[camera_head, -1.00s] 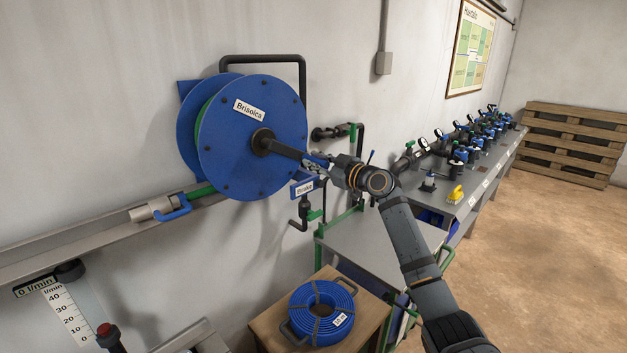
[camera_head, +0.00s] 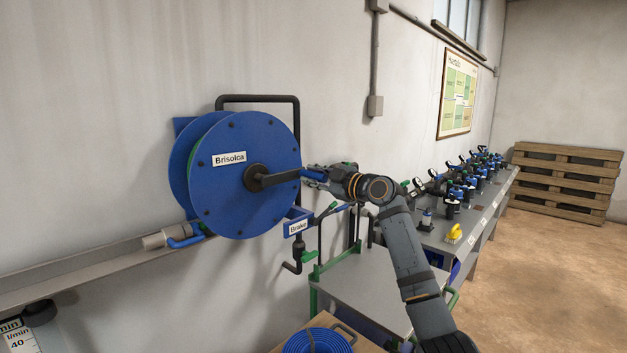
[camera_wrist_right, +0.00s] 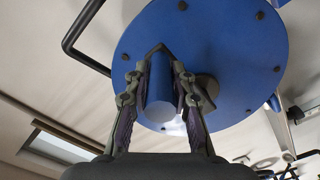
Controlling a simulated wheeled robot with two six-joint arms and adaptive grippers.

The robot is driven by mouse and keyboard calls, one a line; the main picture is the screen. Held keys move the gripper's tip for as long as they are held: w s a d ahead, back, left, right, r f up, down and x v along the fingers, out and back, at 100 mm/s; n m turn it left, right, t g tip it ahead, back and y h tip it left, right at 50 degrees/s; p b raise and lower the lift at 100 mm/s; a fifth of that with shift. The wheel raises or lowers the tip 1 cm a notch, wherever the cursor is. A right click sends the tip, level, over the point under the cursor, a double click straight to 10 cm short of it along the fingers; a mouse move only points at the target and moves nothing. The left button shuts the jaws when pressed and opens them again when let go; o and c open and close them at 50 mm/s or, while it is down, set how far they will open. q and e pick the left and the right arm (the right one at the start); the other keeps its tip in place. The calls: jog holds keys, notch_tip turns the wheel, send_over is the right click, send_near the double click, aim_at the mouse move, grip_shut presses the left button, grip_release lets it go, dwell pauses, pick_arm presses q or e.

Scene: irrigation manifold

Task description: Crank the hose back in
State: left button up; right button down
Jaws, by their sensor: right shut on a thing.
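The blue hose reel (camera_head: 222,195), labelled "Brisolca", is on the wall at left. A strip of green hose (camera_head: 191,160) shows between its discs. A grey hose-end fitting with a blue lever (camera_head: 158,239) lies by the ledge below the reel. The dark crank arm (camera_head: 279,179) points right from the hub, tilted slightly up. My right gripper (camera_head: 316,175) is shut on the blue crank handle (camera_wrist_right: 160,98) at its end; the wrist view shows the handle between both fingers. The "Brake" plate (camera_head: 298,227) sits below the handle. My left gripper is out of view.
A grey metal cart (camera_head: 368,287) stands below my right arm. A blue coil (camera_head: 318,342) lies at the bottom edge. A long bench with gauges and valves (camera_head: 462,205) runs to the right.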

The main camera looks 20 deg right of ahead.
jog(key=shift+r, duration=0.25)
jog(key=c, duration=1.1)
grip_release()
jog(key=shift+c, duration=0.2)
jog(key=shift+s+f, duration=0.1)
jog(key=shift+f, duration=0.05)
jog(key=shift+s+d, duration=0.2)
jog(key=shift+s, duration=0.05)
jog(key=v, duration=1.1)
jog(key=shift+s, duration=0.2)
jog(key=shift+a, duration=0.1)
